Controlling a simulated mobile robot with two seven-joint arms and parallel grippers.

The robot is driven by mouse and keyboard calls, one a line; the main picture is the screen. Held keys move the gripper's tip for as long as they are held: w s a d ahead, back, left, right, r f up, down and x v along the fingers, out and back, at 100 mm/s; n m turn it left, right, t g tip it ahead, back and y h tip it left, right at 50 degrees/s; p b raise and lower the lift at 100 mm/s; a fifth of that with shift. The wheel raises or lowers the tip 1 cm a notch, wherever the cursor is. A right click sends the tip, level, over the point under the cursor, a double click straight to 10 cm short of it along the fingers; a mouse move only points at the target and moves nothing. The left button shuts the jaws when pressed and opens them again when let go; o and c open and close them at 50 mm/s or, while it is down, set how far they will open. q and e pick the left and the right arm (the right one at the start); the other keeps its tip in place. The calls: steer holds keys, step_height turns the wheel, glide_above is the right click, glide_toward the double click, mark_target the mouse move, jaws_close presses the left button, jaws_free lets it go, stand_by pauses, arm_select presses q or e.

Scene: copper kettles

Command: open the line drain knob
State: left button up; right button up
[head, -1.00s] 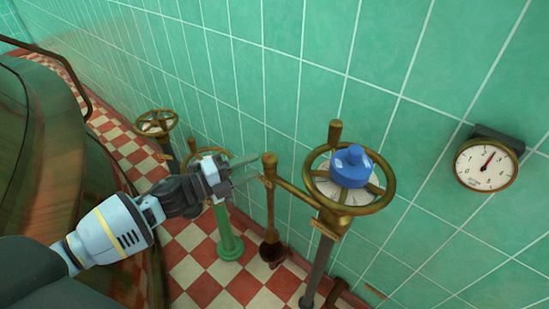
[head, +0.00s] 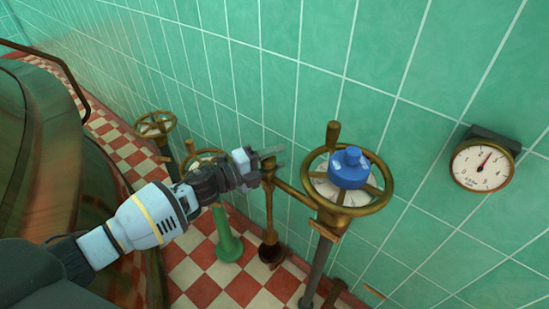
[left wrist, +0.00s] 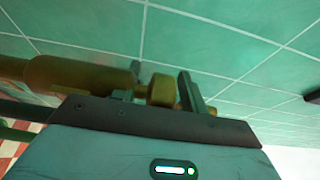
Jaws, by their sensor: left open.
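No label shows which part is the line drain knob. A brass fitting (head: 268,172) tops a thin upright pipe beside the tiled wall. My left gripper (head: 266,160) is at its top, jaws open. In the left wrist view a round brass piece (left wrist: 161,91) shows between the two fingers of my left gripper (left wrist: 164,86); I cannot tell whether they touch it. A blue knob (head: 349,168) sits at the middle of a brass handwheel (head: 383,198), right of the gripper and apart from it. My right gripper is in neither view.
A round gauge (head: 484,166) hangs on the green tiled wall (head: 430,60) at right. Another handwheel (head: 155,123) and a green post (head: 228,240) stand to the left. A large copper vessel (head: 50,150) fills the left side. The checkered floor (head: 205,270) lies below.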

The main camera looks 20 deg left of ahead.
arm_select(q)
jaws_close()
